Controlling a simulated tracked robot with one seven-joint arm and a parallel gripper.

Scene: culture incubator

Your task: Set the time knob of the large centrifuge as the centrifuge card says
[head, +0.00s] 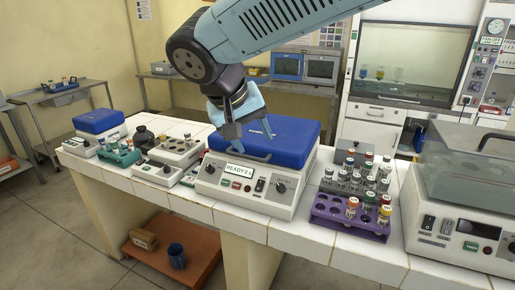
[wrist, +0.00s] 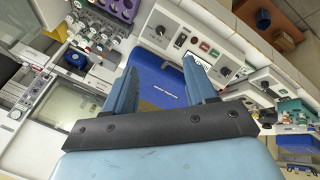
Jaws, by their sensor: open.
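The large centrifuge is a white box (head: 240,203) with a shut blue lid (head: 285,135), mid-bench in the head view. Its front panel has a display (head: 239,172) reading about "READY 0 s", coloured buttons, a left dark knob (head: 210,168) and a right dark knob (head: 281,188). Both knobs also show in the wrist view, one at upper left (wrist: 160,30) and one at right (wrist: 225,70). Their labels and settings are too small to read. I cannot make out the centrifuge card. My gripper (head: 246,138) is open and empty above the lid, apart from the knobs.
A purple rack (head: 345,222) with capped tubes stands right of the centrifuge. A clear-lidded machine (head: 465,235) is at far right. Smaller devices, a green rack (head: 118,153) and a smaller blue-lidded machine (head: 98,121) are at left. The white bench edge in front is clear.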

